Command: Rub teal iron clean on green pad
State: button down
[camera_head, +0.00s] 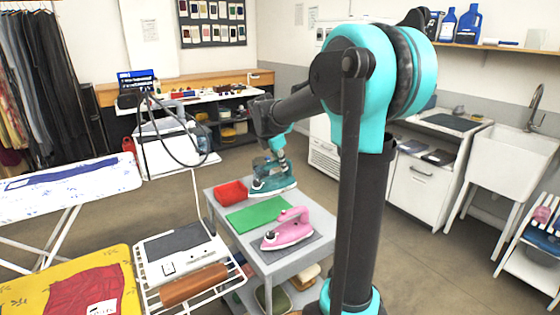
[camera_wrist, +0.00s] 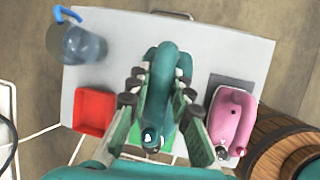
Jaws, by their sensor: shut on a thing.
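My gripper (camera_head: 279,153) is shut on the teal iron (camera_head: 270,180), around its handle. The iron hangs above the small grey table, with its soleplate down, and in the head view shows just behind the green pad. The wrist view looks down on the teal iron (camera_wrist: 163,90) between the fingers (camera_wrist: 160,105). The green pad (camera_head: 262,214) lies flat on the table, clear of the iron in the head view; in the wrist view it is mostly hidden under the iron and gripper. The iron's underside is not visible.
On the grey table (camera_head: 225,196) stand a red tray (camera_head: 231,192) at left and a pink iron (camera_head: 290,231) on a dark mat. A blue-topped bottle (camera_wrist: 85,44) shows in the wrist view. Ironing boards stand at left.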

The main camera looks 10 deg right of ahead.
aim_at(280, 176)
jog(key=shift+f, duration=2.95)
